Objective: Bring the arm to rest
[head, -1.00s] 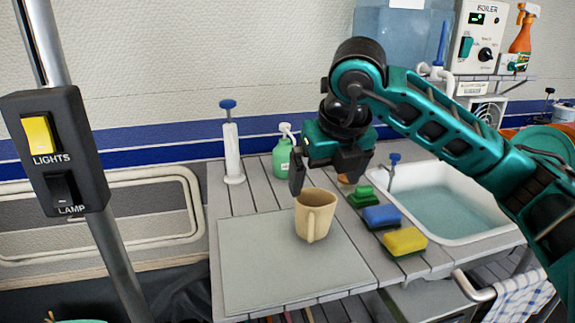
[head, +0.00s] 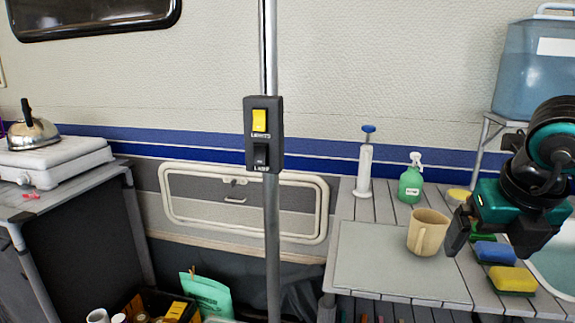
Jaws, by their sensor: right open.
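My right gripper (head: 492,236) is at the right of the head view, open and empty, with its fingers pointing down. Its near finger is close to the right side of a beige mug (head: 428,232); I cannot tell whether they touch. The mug stands upright at the right edge of a grey board (head: 385,265) on the slatted counter. The right arm runs out of the picture on the right. My left gripper is not in view.
Blue (head: 493,252) and yellow (head: 513,279) sponges lie beneath the right gripper. A green spray bottle (head: 410,186) and white pump (head: 365,166) stand behind the board. A pole with a switch box (head: 263,134) rises mid-view. A kettle (head: 32,132) sits far left.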

